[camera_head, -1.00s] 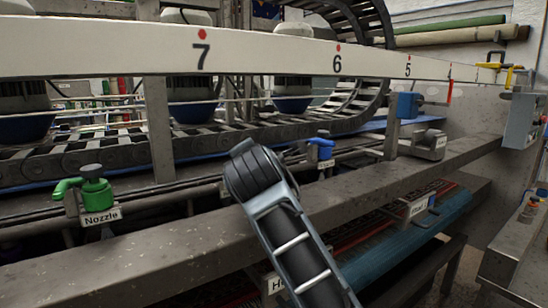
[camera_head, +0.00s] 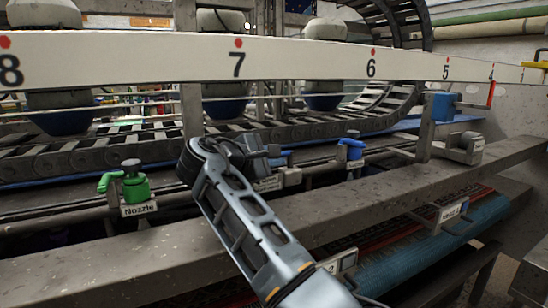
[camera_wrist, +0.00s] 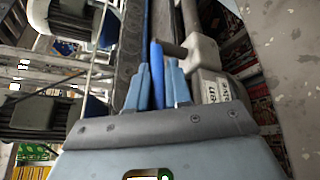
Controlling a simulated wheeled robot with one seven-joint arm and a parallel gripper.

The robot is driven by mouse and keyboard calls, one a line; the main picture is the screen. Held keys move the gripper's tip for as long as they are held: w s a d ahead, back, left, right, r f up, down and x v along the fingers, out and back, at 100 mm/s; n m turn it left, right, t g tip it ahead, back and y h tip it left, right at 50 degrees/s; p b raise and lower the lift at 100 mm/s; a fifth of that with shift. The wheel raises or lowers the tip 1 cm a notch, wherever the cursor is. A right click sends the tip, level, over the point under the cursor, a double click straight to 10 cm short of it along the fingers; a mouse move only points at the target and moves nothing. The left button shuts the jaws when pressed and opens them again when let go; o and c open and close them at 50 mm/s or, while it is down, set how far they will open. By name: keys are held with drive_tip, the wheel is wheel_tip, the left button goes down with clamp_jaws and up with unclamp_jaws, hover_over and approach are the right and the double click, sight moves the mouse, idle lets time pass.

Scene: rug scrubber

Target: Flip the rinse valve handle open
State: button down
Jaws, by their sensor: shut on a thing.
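A blue valve handle (camera_wrist: 157,75) stands between the two fingers of my gripper (camera_wrist: 159,72) in the wrist view. The fingers are shut on it near their tips. A pale grey valve body (camera_wrist: 203,52) with a partly readable label (camera_wrist: 211,88) is just right of the fingers. In the head view my gripper (camera_head: 262,158) is at this valve on the rail, and a bit of the blue handle (camera_head: 285,156) shows past the fingers. The rest of the handle is hidden by my gripper. The label's full wording cannot be read.
A second blue-handled valve (camera_head: 351,149) stands to the right along the rail. A green nozzle valve (camera_head: 127,181) stands to the left. A long grey beam (camera_head: 120,252) runs in front, below my arm. A numbered white beam (camera_head: 300,62) crosses above. A rolled blue rug (camera_head: 430,255) lies lower right.

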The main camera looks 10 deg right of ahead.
idle(0.4)
drive_tip(key=c, duration=1.4)
unclamp_jaws()
drive_tip(key=shift+w, duration=0.1)
drive_tip(key=b+v, duration=0.1)
drive_tip(key=v, duration=0.6)
drive_tip(key=shift+s+a, duration=0.3)
